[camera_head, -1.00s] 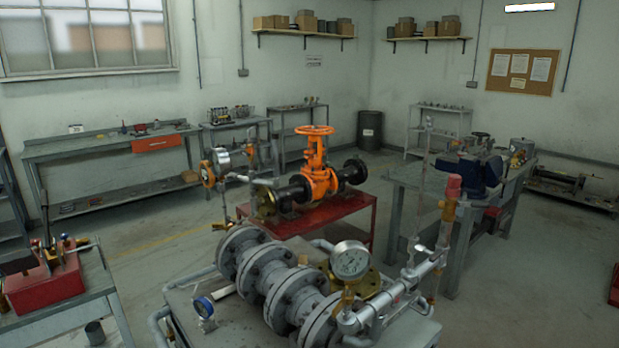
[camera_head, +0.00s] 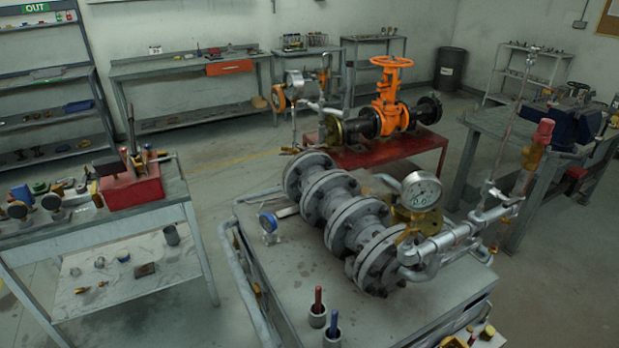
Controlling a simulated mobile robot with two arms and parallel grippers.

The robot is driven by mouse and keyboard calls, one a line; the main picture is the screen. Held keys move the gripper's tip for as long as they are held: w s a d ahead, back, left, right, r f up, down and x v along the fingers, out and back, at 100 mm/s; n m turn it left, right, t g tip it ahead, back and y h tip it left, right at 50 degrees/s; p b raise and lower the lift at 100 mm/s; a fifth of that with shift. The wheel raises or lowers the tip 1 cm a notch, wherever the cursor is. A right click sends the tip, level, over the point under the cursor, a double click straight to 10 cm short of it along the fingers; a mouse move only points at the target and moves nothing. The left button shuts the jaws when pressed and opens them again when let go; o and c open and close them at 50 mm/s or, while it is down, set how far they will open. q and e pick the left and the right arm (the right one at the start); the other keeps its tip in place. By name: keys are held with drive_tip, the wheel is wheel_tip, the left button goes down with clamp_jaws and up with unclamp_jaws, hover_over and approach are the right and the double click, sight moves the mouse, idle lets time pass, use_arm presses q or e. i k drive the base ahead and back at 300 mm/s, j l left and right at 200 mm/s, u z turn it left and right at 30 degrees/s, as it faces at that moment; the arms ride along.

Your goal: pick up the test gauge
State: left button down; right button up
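Several gauges are in view, and I cannot tell which one is the test gauge. A large white-faced dial gauge (camera_head: 421,191) stands on the pipework at the right end of the grey flanged assembly (camera_head: 340,215). A small blue-rimmed gauge (camera_head: 268,222) stands upright on the left part of the same table. Another round gauge (camera_head: 294,80) is on the pipework behind, left of the orange gate valve (camera_head: 390,100). Round dark-faced items that look like gauges (camera_head: 18,210) sit on the left bench. Neither of my grippers is in view.
The left bench (camera_head: 150,225) holds a red tool box (camera_head: 131,188). Two small cups (camera_head: 317,316) with red and blue handled tools stand at the front of the grey table (camera_head: 290,270). A red stand (camera_head: 400,150) bears the orange valve. Floor between left bench and table is clear.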

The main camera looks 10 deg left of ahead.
sight(268, 222)
drive_tip(key=z, duration=0.4)
drive_tip(key=j+z, duration=0.45)
drive_tip(key=j, duration=0.15)
drive_tip(key=k+j+z, duration=0.1)
drive_tip(key=j+z, duration=0.35)
drive_tip(key=j, duration=0.2)
